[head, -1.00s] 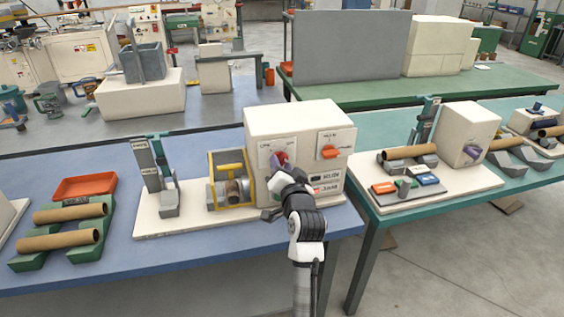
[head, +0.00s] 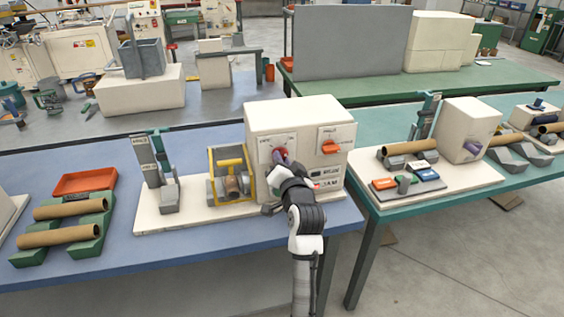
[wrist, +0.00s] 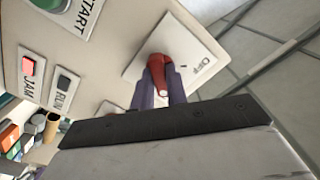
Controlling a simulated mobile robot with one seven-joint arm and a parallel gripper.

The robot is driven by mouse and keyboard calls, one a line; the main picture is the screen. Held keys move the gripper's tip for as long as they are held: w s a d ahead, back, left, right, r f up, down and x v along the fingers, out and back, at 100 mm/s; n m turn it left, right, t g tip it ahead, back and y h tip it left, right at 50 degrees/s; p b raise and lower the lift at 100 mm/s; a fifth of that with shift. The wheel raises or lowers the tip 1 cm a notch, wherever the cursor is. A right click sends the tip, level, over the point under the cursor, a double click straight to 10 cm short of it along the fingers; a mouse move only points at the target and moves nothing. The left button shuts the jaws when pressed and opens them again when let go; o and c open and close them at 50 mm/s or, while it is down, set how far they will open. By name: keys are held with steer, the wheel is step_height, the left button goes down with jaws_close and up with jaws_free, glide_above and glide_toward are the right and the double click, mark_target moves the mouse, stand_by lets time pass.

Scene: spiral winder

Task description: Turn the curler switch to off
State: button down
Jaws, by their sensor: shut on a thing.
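The curler switch is a red knob (wrist: 158,72) on a white plate in the wrist view. OFF is lettered on the plate to its right. My gripper (wrist: 160,88) has its two purple fingers on either side of the knob, shut on it. In the head view, my gripper (head: 285,160) reaches the left plate on the front of the cream machine box (head: 293,117). Little of the red knob (head: 279,152) shows there, as the fingers and wrist cover most of it. The exact angle of the knob is hard to tell.
An orange switch (head: 330,147) sits on another plate to the right. A yellow-framed roller unit (head: 231,174) stands left of the box. The wrist view shows a JAM light (wrist: 28,67) and a RUN light (wrist: 64,83). Cardboard tubes (head: 70,211) lie at the far left.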

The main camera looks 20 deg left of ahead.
steer(key=shift+f+n+b, duration=0.1)
steer(key=shift+n+b, duration=5.45)
steer(key=shift+n, duration=2.15)
steer(key=c, duration=1.4)
jaws_free()
steer(key=shift+d, duration=0.1)
